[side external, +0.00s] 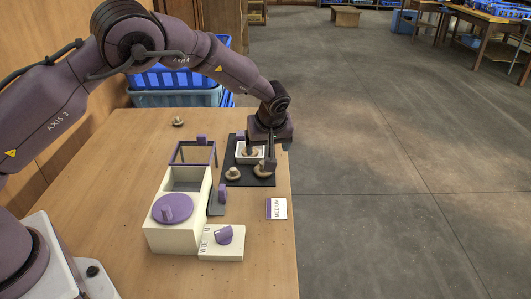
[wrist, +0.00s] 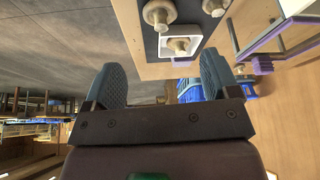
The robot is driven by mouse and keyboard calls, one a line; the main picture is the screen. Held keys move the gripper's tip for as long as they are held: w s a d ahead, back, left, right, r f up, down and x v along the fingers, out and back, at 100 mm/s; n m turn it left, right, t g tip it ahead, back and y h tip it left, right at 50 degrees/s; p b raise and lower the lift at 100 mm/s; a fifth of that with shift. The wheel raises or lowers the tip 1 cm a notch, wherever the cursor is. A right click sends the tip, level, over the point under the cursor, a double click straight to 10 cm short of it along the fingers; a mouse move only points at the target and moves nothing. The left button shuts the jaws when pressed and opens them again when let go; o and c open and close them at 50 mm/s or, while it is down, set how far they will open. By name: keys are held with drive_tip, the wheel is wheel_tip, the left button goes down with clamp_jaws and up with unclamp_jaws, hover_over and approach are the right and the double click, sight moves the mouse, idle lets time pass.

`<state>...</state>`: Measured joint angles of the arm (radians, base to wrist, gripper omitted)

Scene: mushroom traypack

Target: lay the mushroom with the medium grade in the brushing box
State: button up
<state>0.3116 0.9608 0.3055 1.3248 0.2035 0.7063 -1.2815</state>
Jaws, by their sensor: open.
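A mushroom lies in a small white tray (side external: 238,159) on a dark mat (side external: 234,183); that mushroom (wrist: 179,46) shows clearly in the wrist view. Two more mushrooms, one at left (side external: 232,174) and one at right (side external: 262,171), sit on the mat nearer the camera. Another mushroom (side external: 177,121) lies alone at the table's far left. A card reading MEDIUM (side external: 277,208) lies by the right edge. A long white box (side external: 178,239) has a round purple lid and a purple-framed far end; I see no brushing label. My gripper (side external: 260,156) is open and empty above the mat, partly hiding the tray.
A white unit with a purple knob (side external: 223,235) stands at the front. Blue crates (side external: 178,77) stand behind the table. The right table edge drops to the floor. Bare wood lies left of the white box.

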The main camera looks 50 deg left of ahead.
drive_tip(key=s+a+r+m+t+h, duration=0.1)
drive_tip(key=s+r+m+h, duration=0.1)
drive_tip(key=s+r, duration=0.65)
drive_tip(key=s+a+r+m+h, duration=0.1)
drive_tip(key=s+r+m, duration=0.1)
drive_tip(key=s+r, duration=0.65)
drive_tip(key=s+r+m+t, duration=0.1)
drive_tip(key=s+r+m, duration=0.2)
drive_tip(key=s, duration=0.5)
drive_tip(key=s+d+r+m+t+h, duration=0.1)
drive_tip(key=s+r+m, duration=0.2)
drive_tip(key=s, duration=0.5)
drive_tip(key=shift+s+d+r+m, duration=0.2)
drive_tip(key=shift+s+d+m, duration=0.05)
drive_tip(key=shift+s+m, duration=0.15)
drive_tip(key=shift+s+f, duration=0.15)
drive_tip(key=shift+s, duration=0.25)
